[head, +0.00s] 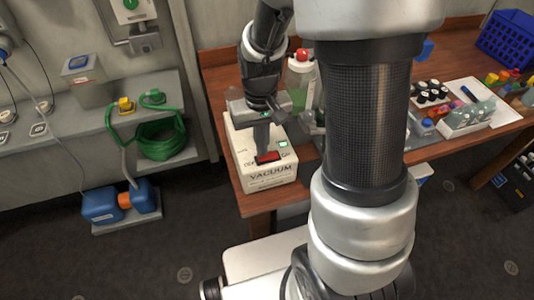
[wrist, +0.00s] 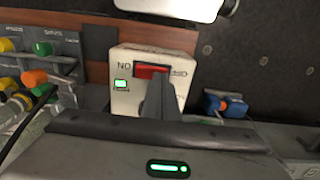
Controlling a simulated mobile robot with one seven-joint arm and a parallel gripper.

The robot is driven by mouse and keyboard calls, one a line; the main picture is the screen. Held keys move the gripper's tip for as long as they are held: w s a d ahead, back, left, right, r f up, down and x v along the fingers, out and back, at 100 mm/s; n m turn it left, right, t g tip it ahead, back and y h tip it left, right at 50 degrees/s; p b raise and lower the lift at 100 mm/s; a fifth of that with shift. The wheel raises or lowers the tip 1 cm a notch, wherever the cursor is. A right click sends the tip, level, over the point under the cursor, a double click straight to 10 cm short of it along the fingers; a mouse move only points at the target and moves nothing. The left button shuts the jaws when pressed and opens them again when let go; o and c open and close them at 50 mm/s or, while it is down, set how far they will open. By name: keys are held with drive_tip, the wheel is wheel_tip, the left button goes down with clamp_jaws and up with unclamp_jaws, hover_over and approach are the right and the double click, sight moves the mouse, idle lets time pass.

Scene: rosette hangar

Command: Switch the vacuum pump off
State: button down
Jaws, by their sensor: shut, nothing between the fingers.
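The vacuum pump (head: 268,178) is a cream box marked VACUUM on the near left corner of the wooden bench. A red rocker switch (head: 269,157) is on its top, with a lit green lamp (head: 283,143) nearby. In the wrist view, the switch (wrist: 152,71) lies between an upside-down ON mark at left and a partly hidden mark at right; the lamp (wrist: 120,84) glows green. My gripper (head: 262,152) points down, shut and empty, with its tips at the switch. The shut fingers (wrist: 158,82) cover part of the switch's near edge; I cannot tell whether they touch it.
A red-capped bottle (head: 300,75) with green contents stands close behind the pump. Small bottles (head: 430,92) and a white rack (head: 465,118) are further right on the bench. A grey shelf (head: 90,120) with a green hose coil (head: 163,138) is at left. Dark floor lies between.

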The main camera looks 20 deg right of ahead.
drive_tip(key=shift+f+b, duration=0.55)
drive_tip(key=shift+f, duration=0.2)
idle(0.3)
wheel_tip(320, 180, up, 7)
drive_tip(key=p, duration=0.5)
drive_tip(key=shift+r, duration=0.1)
idle(0.6)
drive_tip(key=s+r+t, duration=0.2)
drive_tip(key=s+r, duration=0.4)
drive_tip(key=r, duration=0.4)
drive_tip(key=s+r+t, duration=0.3)
drive_tip(key=s+r, duration=0.2)
drive_tip(key=r, duration=0.5)
drive_tip(key=shift+s+t, duration=0.3)
drive_tip(key=shift+s, duration=0.1)
